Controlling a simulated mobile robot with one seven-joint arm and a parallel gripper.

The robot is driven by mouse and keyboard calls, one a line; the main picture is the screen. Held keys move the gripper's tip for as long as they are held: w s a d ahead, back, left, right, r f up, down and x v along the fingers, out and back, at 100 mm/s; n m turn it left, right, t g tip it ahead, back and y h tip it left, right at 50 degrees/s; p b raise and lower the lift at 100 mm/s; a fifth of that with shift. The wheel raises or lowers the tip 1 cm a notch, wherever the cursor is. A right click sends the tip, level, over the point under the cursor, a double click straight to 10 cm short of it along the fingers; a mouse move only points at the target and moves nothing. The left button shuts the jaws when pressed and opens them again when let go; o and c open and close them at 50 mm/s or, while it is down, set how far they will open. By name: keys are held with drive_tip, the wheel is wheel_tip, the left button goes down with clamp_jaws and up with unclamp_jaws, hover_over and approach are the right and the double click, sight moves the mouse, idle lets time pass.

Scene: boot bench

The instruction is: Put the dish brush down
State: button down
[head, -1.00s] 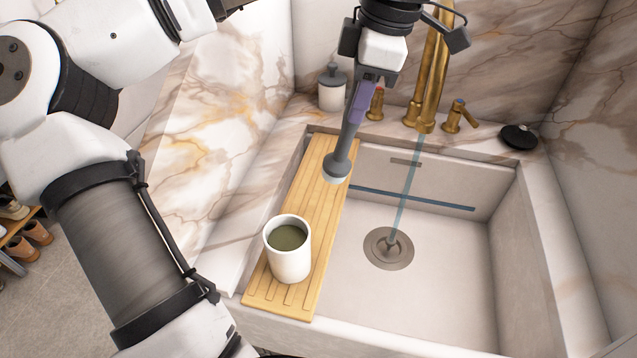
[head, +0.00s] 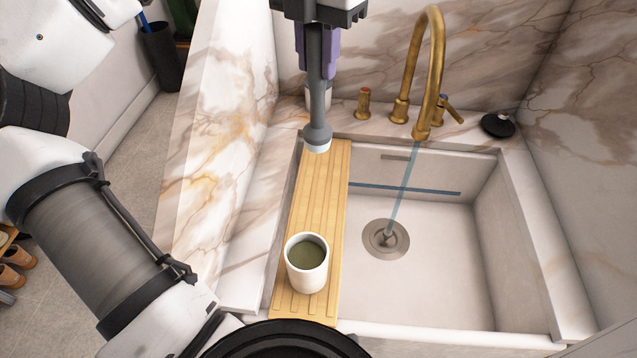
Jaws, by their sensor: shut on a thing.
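The dish brush (head: 316,95) has a grey handle and a round grey head with pale bristles. It hangs upright, head down, over the far end of the wooden board (head: 327,190). I cannot tell whether the bristles touch the board. My gripper (head: 319,42) is at the top of the picture, shut on the upper part of the brush handle, with purplish fingers beside it.
A white cup (head: 306,268) with greenish liquid stands on the near part of the board. The sink (head: 440,250) lies to the right, with water running from the brass faucet (head: 431,70). A brass handle (head: 363,103) and a black round item (head: 497,125) sit on the back ledge.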

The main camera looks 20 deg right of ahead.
wheel_tip(320, 180, down, 19)
drive_tip(key=p, duration=0.2)
idle(0.3)
drive_tip(key=shift+f, duration=0.15)
drive_tip(key=c, duration=1.2)
unclamp_jaws()
drive_tip(key=b, duration=0.1)
approach(318, 125)
drive_tip(key=f, duration=0.2)
drive_tip(key=w+f, duration=0.1)
drive_tip(key=f, duration=0.2)
drive_tip(key=shift+d+f, duration=0.1)
drive_tip(key=shift+f, duration=0.25)
